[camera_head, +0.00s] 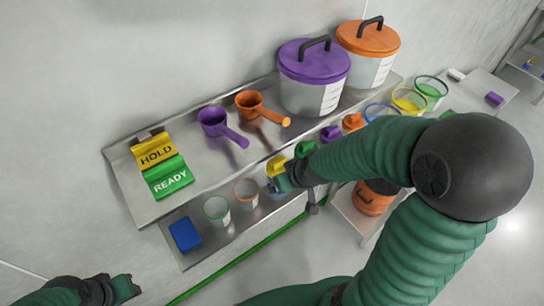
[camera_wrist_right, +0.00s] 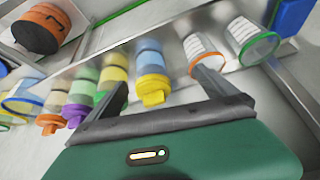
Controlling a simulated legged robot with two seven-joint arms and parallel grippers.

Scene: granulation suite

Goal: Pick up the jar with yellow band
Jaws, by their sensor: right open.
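A jar with a yellow lid and knob and a blue-banded body (camera_wrist_right: 149,60) stands on the lower steel shelf, and its yellow top (camera_head: 277,164) shows in the head view. Beside it is a jar with yellow bands on its body (camera_wrist_right: 114,68), its top partly hidden by my left-hand finger; its lid looks green (camera_head: 305,149) in the head view. My right gripper (camera_head: 281,184) is open at the yellow-topped jar. In the wrist view its fingers (camera_wrist_right: 160,82) lie either side of that jar, with no clear grip. My left gripper (camera_head: 122,288) is at lower left, away from the shelf.
Purple-lidded (camera_head: 331,133) and orange-lidded (camera_head: 353,121) jars continue the row. Clear cups with orange (camera_head: 246,191) and green (camera_head: 216,209) rims and a blue block (camera_head: 185,235) stand left. Scoops, large lidded tubs (camera_head: 313,75) and HOLD/READY signs (camera_head: 167,175) occupy the upper shelf.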

